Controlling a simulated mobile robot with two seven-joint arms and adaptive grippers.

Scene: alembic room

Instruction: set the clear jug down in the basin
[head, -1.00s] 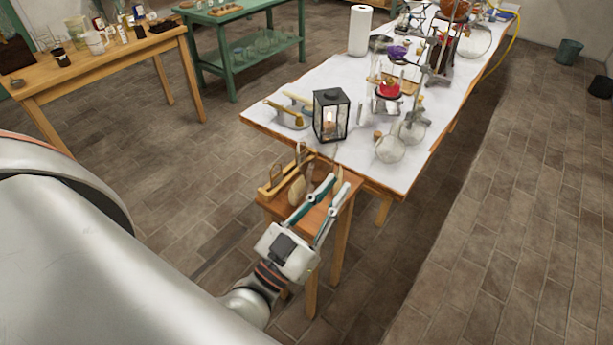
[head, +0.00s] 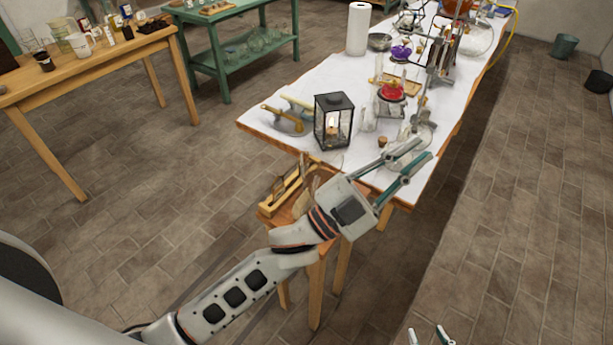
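A pale, clear-looking vessel (head: 77,46) that may be the jug stands among glassware on the left wooden table; it is too small to be sure. A grey metal bowl (head: 380,42), possibly the basin, sits at the back of the long white-topped table, beside the paper roll. My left gripper (head: 425,150) is open over the near right corner of that table, far from both. A round clear flask (head: 396,158) shows partly behind its fingers; I see no grip on it. My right gripper (head: 428,330) shows only its fingertips, apart, at the bottom edge.
A black lantern (head: 333,122) with a lit candle stands near the long table's front edge (head: 290,145). Glassware and stands crowd its right side. A small wooden stool (head: 270,208) with a tool rack is under my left arm.

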